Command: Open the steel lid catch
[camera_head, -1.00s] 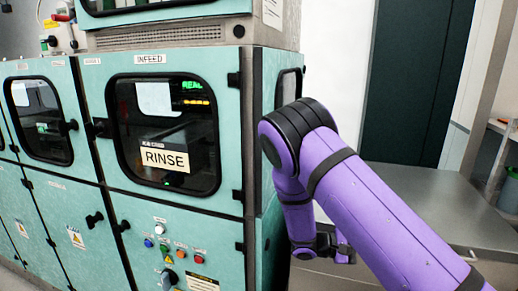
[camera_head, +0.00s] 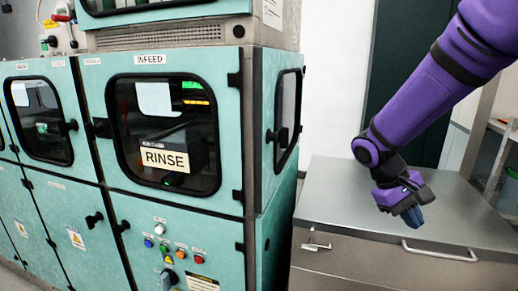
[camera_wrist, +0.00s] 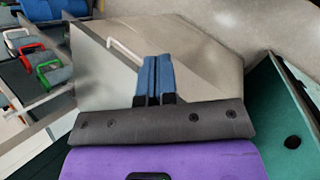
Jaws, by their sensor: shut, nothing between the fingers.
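The steel lid catch (camera_head: 316,246) is a small bright latch on the upper front of a steel chest, near its left end. The chest's flat grey lid (camera_head: 345,200) lies closed. My gripper (camera_head: 412,217) is over the right half of the lid, pointing down, well right of the catch and apart from it. Its blue fingers (camera_wrist: 152,80) are together with nothing between them. I cannot make out the catch in the wrist view.
A pale bar handle (camera_head: 440,252) runs along the chest's front edge; it also shows in the wrist view (camera_wrist: 128,50). A teal machine (camera_head: 225,220) with a RINSE sign stands left of the chest. Shelves (camera_head: 500,150) are at the far right. The lid top is bare.

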